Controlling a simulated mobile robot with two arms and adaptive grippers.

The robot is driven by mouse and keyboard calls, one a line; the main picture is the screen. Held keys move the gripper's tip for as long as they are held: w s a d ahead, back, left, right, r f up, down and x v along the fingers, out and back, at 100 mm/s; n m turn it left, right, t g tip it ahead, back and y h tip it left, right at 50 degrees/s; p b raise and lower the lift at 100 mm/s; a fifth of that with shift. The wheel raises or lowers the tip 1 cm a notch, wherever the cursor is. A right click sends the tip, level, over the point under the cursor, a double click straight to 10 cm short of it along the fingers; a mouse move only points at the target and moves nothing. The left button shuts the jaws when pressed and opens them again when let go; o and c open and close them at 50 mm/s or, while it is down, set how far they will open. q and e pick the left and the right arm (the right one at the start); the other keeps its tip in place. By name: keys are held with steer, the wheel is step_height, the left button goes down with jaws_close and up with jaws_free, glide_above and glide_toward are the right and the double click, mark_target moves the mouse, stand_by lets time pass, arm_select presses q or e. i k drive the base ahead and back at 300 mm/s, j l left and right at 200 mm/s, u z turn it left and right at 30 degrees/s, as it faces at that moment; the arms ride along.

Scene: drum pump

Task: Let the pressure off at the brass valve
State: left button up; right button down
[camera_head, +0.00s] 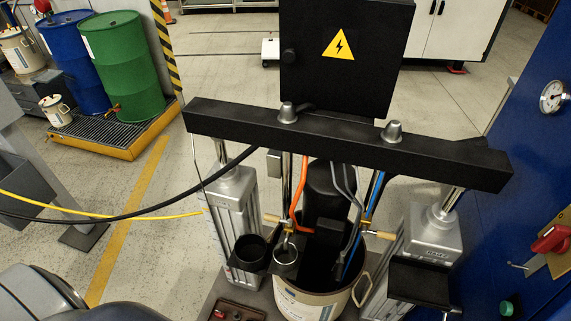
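The drum pump stands in the middle: a black crossbeam (340,140) on two silver cylinders, left (232,215) and right (432,238). Under it a black follower column (328,195) goes down into an open cream drum (305,305). Small brass-coloured fittings show beside the column, one at left (271,217) and one at right (380,234). I cannot tell for sure which is the brass valve, or its handle position. Orange and blue hoses run close to these fittings. Neither of my grippers is in view; part of my arm shows at the bottom left.
A black cabinet (347,65) with a warning sign rises behind the beam. A blue panel (490,225) at right carries a gauge (552,97) and a red handle (551,239). Black and yellow hoses cross at left. Blue and green drums stand on a yellow-edged pallet (140,143).

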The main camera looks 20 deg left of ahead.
mark_target(269, 218)
steer(key=u, duration=0.75)
